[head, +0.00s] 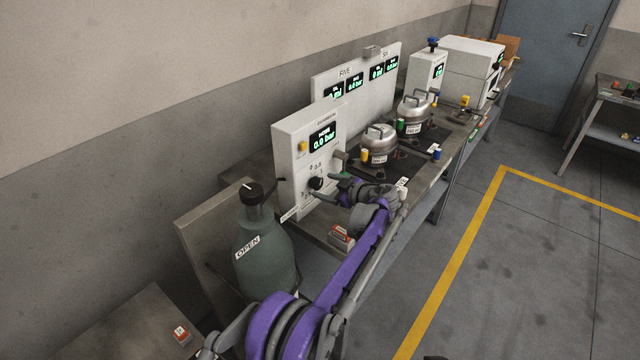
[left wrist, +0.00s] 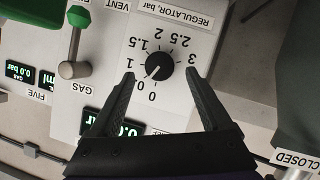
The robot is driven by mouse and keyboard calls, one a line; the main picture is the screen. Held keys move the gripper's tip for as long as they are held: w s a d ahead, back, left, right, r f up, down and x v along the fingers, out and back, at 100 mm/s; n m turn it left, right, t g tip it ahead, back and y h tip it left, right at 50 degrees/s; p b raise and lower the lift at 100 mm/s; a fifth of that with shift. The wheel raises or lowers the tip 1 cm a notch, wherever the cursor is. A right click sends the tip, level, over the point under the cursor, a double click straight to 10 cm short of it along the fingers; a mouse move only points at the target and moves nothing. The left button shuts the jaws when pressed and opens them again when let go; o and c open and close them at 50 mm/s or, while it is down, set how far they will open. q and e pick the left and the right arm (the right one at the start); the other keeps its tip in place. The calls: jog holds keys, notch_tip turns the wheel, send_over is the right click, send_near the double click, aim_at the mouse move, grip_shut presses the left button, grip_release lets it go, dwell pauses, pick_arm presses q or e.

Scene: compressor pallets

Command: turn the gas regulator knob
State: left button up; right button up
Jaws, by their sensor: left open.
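The gas regulator knob (head: 316,183) is a round black dial on the front of a white panel box (head: 291,160). In the left wrist view the knob (left wrist: 159,66) appears upside down, with a scale from 0 to 3 around it and the label "REGULATOR, bar". Its white pointer mark lies toward the 0. My left gripper (head: 332,187) is open in front of the panel. In the left wrist view its two fingers (left wrist: 160,76) stand on either side of the knob, apart from it. The box display reads 0.0 bar. My right gripper is not in view.
A green gas cylinder (head: 263,258) marked OPEN stands left of the panel. Two metal pots (head: 379,145) stand on the bench beyond my gripper. A lever with a green handle (left wrist: 76,45) is beside the knob. The floor right of the bench is clear.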

aim_at(320, 183)
pick_arm(q)
jog(key=shift+x, duration=1.7)
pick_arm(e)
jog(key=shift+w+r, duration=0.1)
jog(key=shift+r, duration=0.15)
pick_arm(q)
grip_shut()
jog(key=shift+r+m+p, duration=0.2)
jog(key=shift+m+p, duration=0.1)
jog(key=shift+p, duration=0.25)
jog(key=shift+w+d+r+m+g+y+p, duration=0.15)
jog(key=shift+m+g+y+p, duration=0.25)
jog(key=shift+m+g+p, duration=0.65)
jog(key=shift+m+y+p, duration=0.3)
jog(key=shift+m+p, duration=0.15)
jog(key=shift+p, duration=0.15)
jog(key=shift+f+m+g, duration=0.3)
jog(key=shift+m+g, duration=0.05)
jog(key=shift+m, duration=0.15)
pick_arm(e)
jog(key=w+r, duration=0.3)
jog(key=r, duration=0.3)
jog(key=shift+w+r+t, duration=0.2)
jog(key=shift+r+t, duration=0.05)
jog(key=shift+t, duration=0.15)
